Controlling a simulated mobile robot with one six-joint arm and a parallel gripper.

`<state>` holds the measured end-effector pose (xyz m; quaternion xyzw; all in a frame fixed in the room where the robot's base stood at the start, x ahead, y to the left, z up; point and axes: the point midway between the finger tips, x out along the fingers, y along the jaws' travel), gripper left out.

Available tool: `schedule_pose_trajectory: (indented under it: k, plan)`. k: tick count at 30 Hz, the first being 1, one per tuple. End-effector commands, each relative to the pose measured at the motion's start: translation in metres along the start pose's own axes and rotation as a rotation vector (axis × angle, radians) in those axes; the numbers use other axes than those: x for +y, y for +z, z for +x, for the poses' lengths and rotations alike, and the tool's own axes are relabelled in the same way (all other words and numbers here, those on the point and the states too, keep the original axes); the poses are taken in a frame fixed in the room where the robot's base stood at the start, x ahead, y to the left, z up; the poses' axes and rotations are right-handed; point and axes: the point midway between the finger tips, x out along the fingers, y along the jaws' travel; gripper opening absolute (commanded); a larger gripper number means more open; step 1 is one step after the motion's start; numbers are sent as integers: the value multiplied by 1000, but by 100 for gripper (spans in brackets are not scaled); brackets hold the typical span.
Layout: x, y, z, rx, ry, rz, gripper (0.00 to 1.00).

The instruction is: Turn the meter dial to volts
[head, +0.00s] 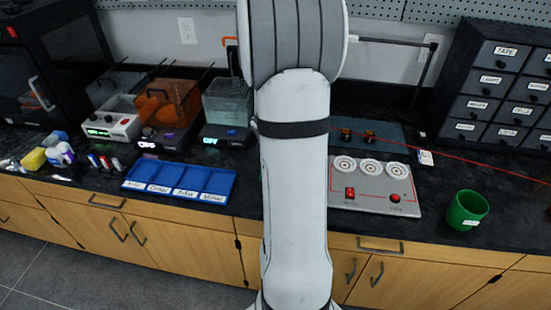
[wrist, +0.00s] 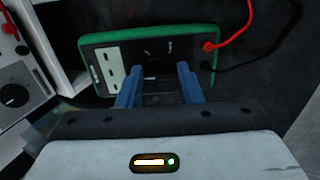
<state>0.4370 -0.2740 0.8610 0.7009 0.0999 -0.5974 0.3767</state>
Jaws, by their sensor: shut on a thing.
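In the wrist view the meter (wrist: 143,46) has a green case and a dark face with a pale panel on its left. It lies tilted in the picture in front of my gripper. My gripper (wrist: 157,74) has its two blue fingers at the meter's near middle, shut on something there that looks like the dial. The dial itself is mostly hidden between the fingers, so its pointer and setting cannot be read. In the head view my arm hides both the meter and my gripper.
A red lead (wrist: 236,31) and a dark lead leave the meter's right side. A device with a black knob (wrist: 14,95) is at the wrist view's left. In the head view, a blue tray (head: 180,183), a grey board (head: 374,194) and a green cup (head: 467,210) stand on the counter.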

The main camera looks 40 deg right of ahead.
Motion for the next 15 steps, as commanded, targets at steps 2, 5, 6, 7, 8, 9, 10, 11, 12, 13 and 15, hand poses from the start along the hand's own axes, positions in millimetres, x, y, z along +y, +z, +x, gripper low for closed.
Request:
schedule_pose_trajectory:
  k: [2, 5, 6, 7, 8, 9, 10, 11, 12, 13, 15]
  plan:
    - [-1, 1, 1, -1, -3, 9, 10]
    - [-1, 1, 2, -1, -3, 35, 10]
    - [-2, 1, 2, -1, -3, 51, 10]
    - [-2, 1, 2, -1, -3, 65, 10]
    - [-2, 1, 3, -1, -3, 79, 10]
    - [-2, 1, 3, -1, -3, 102, 10]
    - [-2, 1, 3, -1, -3, 123, 10]
    - [-2, 1, 4, -1, -3, 143, 10]
    - [-3, 1, 4, -2, -3, 173, 10]
    - [-3, 1, 4, -2, -3, 198, 10]
    - [-3, 1, 5, -2, -2, 258, 10]
